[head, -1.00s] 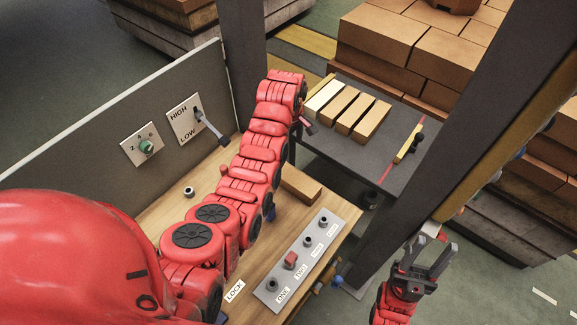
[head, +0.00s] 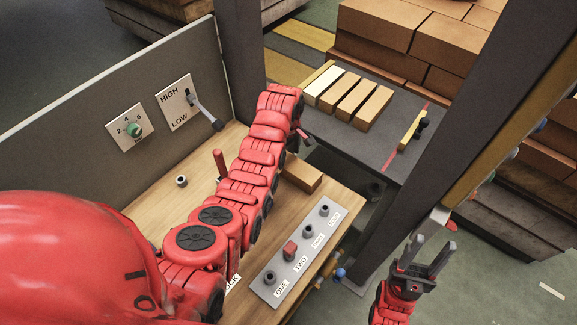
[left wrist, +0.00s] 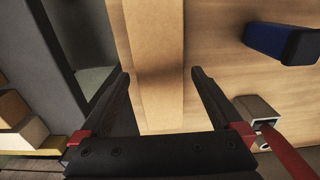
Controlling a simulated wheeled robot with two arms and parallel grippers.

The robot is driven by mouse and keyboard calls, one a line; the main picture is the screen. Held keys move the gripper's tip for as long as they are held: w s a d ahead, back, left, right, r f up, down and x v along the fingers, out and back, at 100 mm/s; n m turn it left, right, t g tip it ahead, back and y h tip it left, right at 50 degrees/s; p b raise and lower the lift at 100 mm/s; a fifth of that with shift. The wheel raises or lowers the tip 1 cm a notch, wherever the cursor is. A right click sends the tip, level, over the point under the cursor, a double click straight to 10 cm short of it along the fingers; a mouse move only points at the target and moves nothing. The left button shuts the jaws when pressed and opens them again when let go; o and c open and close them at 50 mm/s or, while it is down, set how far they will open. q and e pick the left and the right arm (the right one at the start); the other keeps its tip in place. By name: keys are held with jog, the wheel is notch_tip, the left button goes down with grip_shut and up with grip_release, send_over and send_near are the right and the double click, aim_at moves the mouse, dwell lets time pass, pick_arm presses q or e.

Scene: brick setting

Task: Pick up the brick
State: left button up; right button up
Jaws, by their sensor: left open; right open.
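A single tan brick (head: 302,174) lies on the wooden bench top, just right of my left forearm in the head view. In the left wrist view the brick (left wrist: 152,35) runs lengthwise from the top edge down between the fingers. My left gripper (left wrist: 161,74) is open, with one finger on either side of the brick's line. I cannot tell how far the fingertips are above it. In the head view my left fingers are mostly hidden by the arm. My right gripper (head: 430,258) is open and empty at the lower right, away from the bench.
A button panel (head: 296,255) sits at the bench's front. A red lever (head: 220,163) stands left of my arm. Several bricks (head: 352,97) lie on a dark table (head: 340,140) beyond. A grey post (head: 440,140) stands at right.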

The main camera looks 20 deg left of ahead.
aim_at(289, 161)
pick_arm(q)
jog(key=shift+d+f+p, duration=0.1)
jog(key=shift+f+p, duration=0.95)
jog(key=shift+f, duration=1.35)
grip_shut()
